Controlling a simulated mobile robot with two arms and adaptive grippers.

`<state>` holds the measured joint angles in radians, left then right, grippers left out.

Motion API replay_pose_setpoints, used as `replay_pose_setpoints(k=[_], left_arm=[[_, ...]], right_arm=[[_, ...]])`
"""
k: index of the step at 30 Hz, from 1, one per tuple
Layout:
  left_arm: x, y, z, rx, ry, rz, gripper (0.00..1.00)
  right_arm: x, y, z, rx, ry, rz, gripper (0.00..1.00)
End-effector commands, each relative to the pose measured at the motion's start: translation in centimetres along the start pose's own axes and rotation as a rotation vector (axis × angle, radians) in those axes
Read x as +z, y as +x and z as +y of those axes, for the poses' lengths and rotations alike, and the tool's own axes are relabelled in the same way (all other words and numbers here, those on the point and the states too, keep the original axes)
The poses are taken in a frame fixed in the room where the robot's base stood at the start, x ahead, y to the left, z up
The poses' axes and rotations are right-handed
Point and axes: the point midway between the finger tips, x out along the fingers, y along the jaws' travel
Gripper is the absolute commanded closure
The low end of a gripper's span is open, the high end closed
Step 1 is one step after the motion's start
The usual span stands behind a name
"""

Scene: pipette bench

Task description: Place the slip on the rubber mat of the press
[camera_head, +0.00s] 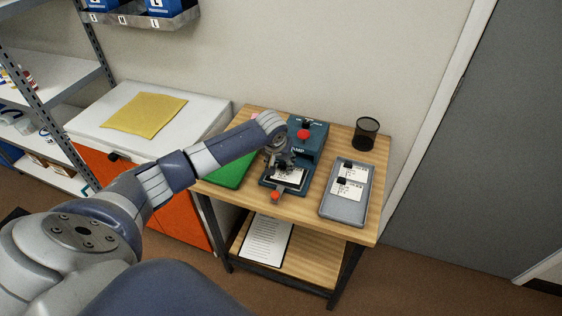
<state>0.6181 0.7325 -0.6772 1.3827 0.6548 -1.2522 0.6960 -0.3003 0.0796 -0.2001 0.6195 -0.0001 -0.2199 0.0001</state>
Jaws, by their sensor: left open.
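The press (309,146) is a dark teal device on the wooden table, with one red knob on top and another at its front end. A white slip (290,177) with black print lies on the dark mat area at the front of the press. The mat is mostly covered by the slip and gripper. My left gripper (286,166) is open, just above or at the slip's far edge; I cannot tell whether it touches the slip. My right gripper is out of view.
A grey tray (336,208) with white, black-marked slips lies right of the press. A black mesh cup (366,134) stands behind it. A green flat item (226,174) lies left of the press. A yellow cloth (143,114) lies on the white lid.

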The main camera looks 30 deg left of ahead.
Motion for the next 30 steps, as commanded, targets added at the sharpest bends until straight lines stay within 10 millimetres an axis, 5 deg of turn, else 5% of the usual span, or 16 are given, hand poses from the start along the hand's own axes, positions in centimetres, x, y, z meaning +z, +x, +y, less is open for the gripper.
replay_pose_setpoints(k=[8,21,30], left_arm=[[-0.2,-1.5,0.0,0.001,0.000,0.002,0.60],[-0.1,-9.7,0.0,0.001,0.001,0.003,0.60],[-0.1,-12.2,0.0,0.000,-0.001,0.000,0.60]], right_arm=[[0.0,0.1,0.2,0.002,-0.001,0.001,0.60],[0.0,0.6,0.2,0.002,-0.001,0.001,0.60],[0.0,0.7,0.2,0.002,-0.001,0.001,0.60]])
